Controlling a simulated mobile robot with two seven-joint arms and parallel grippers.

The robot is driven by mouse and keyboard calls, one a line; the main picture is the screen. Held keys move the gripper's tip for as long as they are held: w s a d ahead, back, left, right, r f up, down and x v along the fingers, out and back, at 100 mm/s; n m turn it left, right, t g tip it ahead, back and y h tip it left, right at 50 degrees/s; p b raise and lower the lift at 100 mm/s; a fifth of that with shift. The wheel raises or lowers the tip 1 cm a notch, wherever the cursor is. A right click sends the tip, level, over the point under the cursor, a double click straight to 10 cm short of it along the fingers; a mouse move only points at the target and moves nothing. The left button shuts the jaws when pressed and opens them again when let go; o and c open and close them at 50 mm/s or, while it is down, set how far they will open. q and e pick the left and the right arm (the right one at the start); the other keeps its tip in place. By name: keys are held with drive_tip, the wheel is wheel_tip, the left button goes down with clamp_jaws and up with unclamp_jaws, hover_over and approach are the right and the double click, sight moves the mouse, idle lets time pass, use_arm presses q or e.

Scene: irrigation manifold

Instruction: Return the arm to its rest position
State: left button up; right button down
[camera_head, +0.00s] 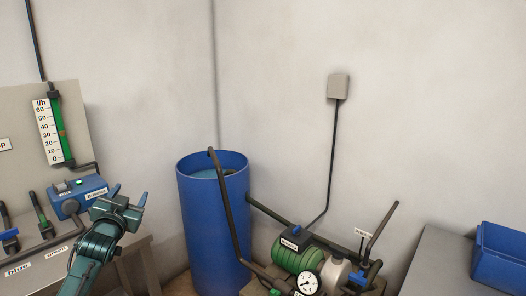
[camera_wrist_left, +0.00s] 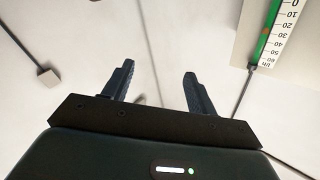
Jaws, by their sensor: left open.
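My left gripper (camera_head: 129,196) is in the head view at the lower left, raised on its teal arm in front of the bench. Its two fingers stand apart with nothing between them. In the left wrist view, both fingers of the left gripper (camera_wrist_left: 159,85) are spread and empty, with bare wall behind them. My right gripper is in neither view.
A blue box (camera_head: 79,195) and a flow gauge (camera_head: 54,130) are left of the gripper. A blue barrel (camera_head: 205,235) stands to the right, then a green pump (camera_head: 296,255) with pipes. A blue crate (camera_head: 499,258) sits on a grey table at far right.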

use_arm(q)
drive_tip(key=s+d+f+g+h, duration=0.2)
drive_tip(key=s+d+f, duration=0.5)
drive_tip(key=f, duration=0.4)
drive_tip(key=s+d+f+g+h, duration=0.1)
drive_tip(key=s+d+f+g, duration=0.3)
drive_tip(key=s+f, duration=0.7)
drive_tip(key=s+d+f, duration=0.2)
drive_tip(key=s+d, duration=0.1)
drive_tip(key=s, duration=0.4)
drive_tip(key=s+d+f+g+h, duration=0.1)
drive_tip(key=s+d+f, duration=0.1)
drive_tip(key=s, duration=0.5)
drive_tip(key=s+d+f+g+h, duration=0.1)
drive_tip(key=s+d+f, duration=0.2)
drive_tip(key=s+d, duration=0.2)
drive_tip(key=s, duration=0.2)
drive_tip(key=shift+s, duration=0.35)
